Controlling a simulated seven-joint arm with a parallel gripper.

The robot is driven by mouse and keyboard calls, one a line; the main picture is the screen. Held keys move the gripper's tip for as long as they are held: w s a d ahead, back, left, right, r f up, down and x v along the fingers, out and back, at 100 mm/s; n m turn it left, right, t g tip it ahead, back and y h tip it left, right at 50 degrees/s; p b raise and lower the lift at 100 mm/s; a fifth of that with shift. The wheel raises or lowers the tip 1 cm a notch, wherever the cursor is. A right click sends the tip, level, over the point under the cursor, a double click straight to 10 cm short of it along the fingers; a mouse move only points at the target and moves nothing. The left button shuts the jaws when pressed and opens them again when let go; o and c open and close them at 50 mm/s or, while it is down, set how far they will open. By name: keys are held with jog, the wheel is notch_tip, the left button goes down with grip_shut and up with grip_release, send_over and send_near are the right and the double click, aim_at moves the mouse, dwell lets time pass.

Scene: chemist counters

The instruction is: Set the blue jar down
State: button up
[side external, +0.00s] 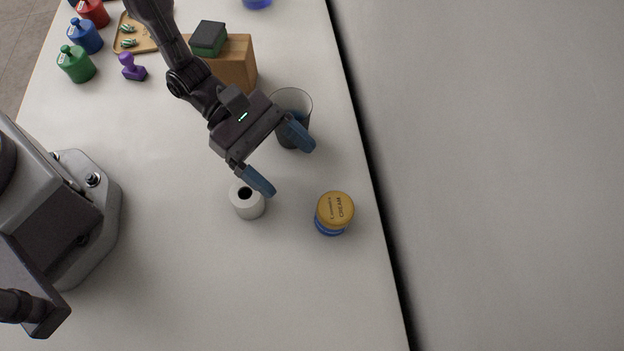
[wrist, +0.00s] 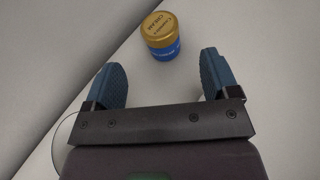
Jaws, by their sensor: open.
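The blue jar (side external: 331,226) with a gold lid stands upright on the counter (side external: 190,270), near its right edge. In the wrist view the blue jar (wrist: 163,49) is ahead of the fingertips, between their lines, with nothing touching it. My gripper (side external: 285,165) is open and empty, up and to the left of the jar in the side view. Its two blue fingers are wide apart in the wrist view (wrist: 165,75). The jar's base is partly out of sight under its lid in the side view.
A white paper roll (side external: 247,203) stands left of the jar, just below one finger. A clear tumbler (side external: 293,104) stands behind the gripper. A cardboard box (side external: 238,64) with a dark green-edged block (side external: 208,38) is farther back. Coloured weights (side external: 76,64) stand at the back left.

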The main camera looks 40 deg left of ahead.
jog(key=v, duration=0.2)
jog(key=shift+a+r, duration=0.15)
jog(key=shift+a, duration=0.25)
jog(key=s+a+r+m+t+y, duration=0.2)
jog(key=s+a+r+m+y, duration=0.2)
jog(key=a+r+m, duration=0.5)
jog(key=s+a+r+m+t+y, duration=0.3)
jog(key=a+r+m+y, duration=0.6)
jog(key=a+r, duration=0.6)
notch_tip(320, 180, up, 3)
jog(key=shift+s+r+t, duration=0.1)
jog(key=shift+s+t, duration=0.2)
jog(key=shift+s, duration=0.5)
